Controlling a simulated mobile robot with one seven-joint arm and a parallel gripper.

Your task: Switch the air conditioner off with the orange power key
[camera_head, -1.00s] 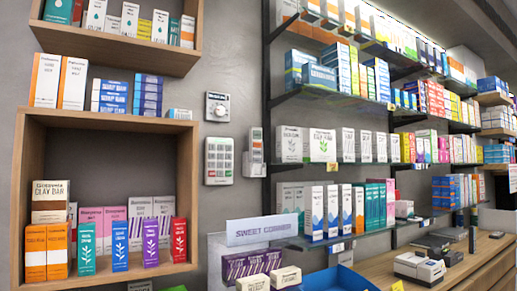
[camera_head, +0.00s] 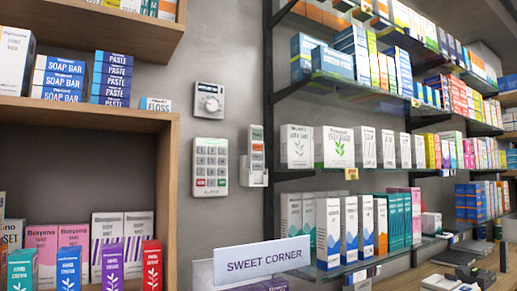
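Three controls are on the grey wall between the wooden shelves and the glass shelves. A white box with a round dial (camera_head: 208,101) is uppermost. Below it is a white keypad (camera_head: 210,166) with rows of grey keys and a red and a green key near its bottom. To its right, a slim handset (camera_head: 257,150) sits upright in a white wall holder (camera_head: 254,178). No air conditioner is recognisable. My gripper is not in view.
A wooden box shelf (camera_head: 168,190) with packets juts out at the left. Glass shelves (camera_head: 375,177) with many boxes fill the right. A "SWEET CORNER" sign (camera_head: 262,263) stands below the controls. The wall around them is bare.

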